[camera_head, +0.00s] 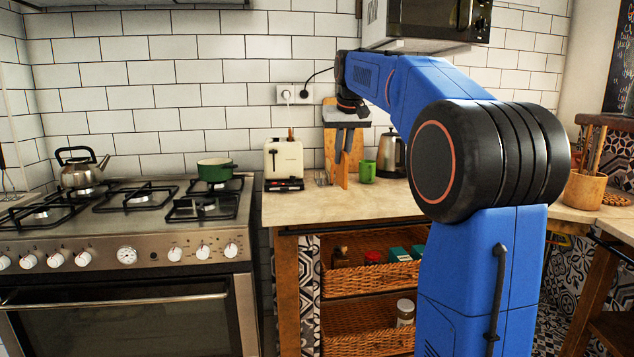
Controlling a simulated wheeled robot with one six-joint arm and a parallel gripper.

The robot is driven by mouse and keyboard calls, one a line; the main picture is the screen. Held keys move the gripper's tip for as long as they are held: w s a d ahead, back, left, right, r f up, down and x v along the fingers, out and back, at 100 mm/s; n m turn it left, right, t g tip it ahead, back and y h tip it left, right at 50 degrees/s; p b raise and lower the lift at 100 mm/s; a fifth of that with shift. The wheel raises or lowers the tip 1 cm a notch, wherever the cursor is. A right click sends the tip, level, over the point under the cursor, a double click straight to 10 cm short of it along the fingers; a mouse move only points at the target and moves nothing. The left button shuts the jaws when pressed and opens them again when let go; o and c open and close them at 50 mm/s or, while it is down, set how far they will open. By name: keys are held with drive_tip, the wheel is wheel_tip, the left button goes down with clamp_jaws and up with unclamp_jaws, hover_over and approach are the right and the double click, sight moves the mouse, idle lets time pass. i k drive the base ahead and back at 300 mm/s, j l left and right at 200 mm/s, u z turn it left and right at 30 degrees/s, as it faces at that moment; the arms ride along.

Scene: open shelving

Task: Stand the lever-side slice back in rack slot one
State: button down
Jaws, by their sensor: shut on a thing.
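My gripper (343,155) points down over the counter, right of the cream toaster (284,159). Its dark fingers are shut on what looks like a brown slice (343,174), seen nearly edge-on below the fingertips. The slice is hard to tell from the wooden board behind it. A small wire rack (322,179) stands on the counter between the toaster and the gripper; its slots are too small to tell apart. Another brown slice (290,133) sticks up from the toaster.
A green mug (367,171) and a steel electric kettle (391,155) stand close right of the gripper. A wooden board (329,145) leans behind it. The stove (130,215) with a green pot (216,169) is at left. The counter front (320,207) is clear.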

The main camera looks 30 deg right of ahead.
sight(322, 181)
drive_tip(key=i+l, duration=0.2)
drive_tip(key=i, duration=0.2)
drive_tip(key=i+l, duration=0.15)
drive_tip(key=i, duration=0.3)
drive_tip(key=i+l, duration=0.2)
drive_tip(key=i, duration=0.2)
